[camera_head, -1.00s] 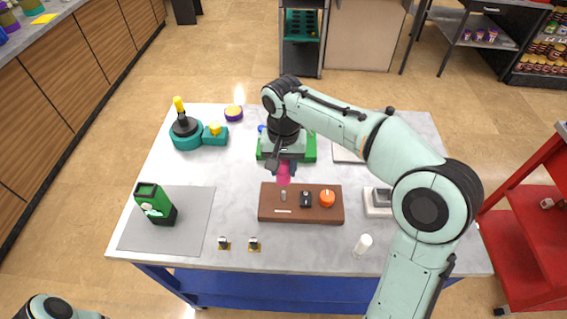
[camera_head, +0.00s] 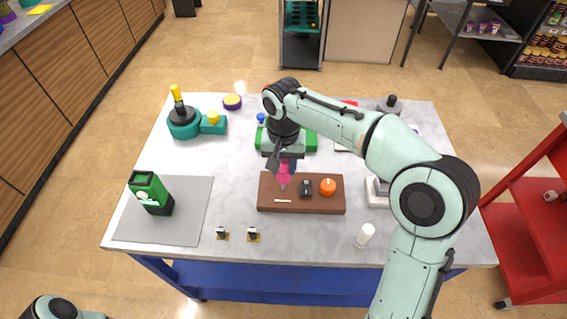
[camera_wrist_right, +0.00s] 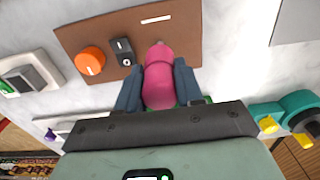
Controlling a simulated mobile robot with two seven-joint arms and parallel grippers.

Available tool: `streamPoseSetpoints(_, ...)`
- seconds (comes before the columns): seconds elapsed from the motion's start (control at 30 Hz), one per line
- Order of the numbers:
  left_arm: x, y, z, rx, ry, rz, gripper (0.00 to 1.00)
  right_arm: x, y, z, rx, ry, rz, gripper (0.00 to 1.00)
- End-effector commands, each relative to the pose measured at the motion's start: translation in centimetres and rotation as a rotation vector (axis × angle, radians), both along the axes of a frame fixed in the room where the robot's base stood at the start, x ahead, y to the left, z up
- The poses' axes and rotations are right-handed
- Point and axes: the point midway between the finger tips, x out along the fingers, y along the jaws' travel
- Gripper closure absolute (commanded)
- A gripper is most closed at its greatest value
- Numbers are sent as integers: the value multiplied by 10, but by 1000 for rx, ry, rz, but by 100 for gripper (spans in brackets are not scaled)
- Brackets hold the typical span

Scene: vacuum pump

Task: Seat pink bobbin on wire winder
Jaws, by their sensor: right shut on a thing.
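The pink bobbin (camera_head: 284,172) is held between the fingers of my right gripper (camera_head: 284,162). In the right wrist view the bobbin (camera_wrist_right: 159,80) sits between the two dark fingers (camera_wrist_right: 158,88), its end pointing at the brown board. This board (camera_head: 315,207), seemingly the wire winder, carries an orange knob (camera_head: 327,186), a black switch (camera_head: 306,188) and a white strip. The bobbin is over the spot of the board's small grey peg, now mostly hidden. I cannot tell whether it touches the peg. My left gripper is out of view.
A green device (camera_head: 308,141) stands behind my gripper. A teal device with a yellow-topped black part (camera_head: 184,123) is at back left. A green box (camera_head: 150,193) stands on a grey mat (camera_head: 193,220). A white cylinder (camera_head: 364,235) is at front right.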

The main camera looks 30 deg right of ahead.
Motion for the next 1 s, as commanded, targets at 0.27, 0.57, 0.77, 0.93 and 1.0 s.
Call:
streamPoseSetpoints(0.27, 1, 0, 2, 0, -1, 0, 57, 0, 0, 1, 1, -1, 0, 93)
streamPoseSetpoints(0.57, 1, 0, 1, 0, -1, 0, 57, 0, 0, 0, 1, -1, 0, 93)
streamPoseSetpoints(0.77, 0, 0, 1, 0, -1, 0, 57, 0, 0, -4, 1, -1, 0, 93)
streamPoseSetpoints(0.93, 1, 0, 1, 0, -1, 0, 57, 0, 0, -4, 0, -1, 0, 93)
streamPoseSetpoints(1.0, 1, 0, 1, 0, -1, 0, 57, 0, 0, -4, 1, -1, 0, 93)
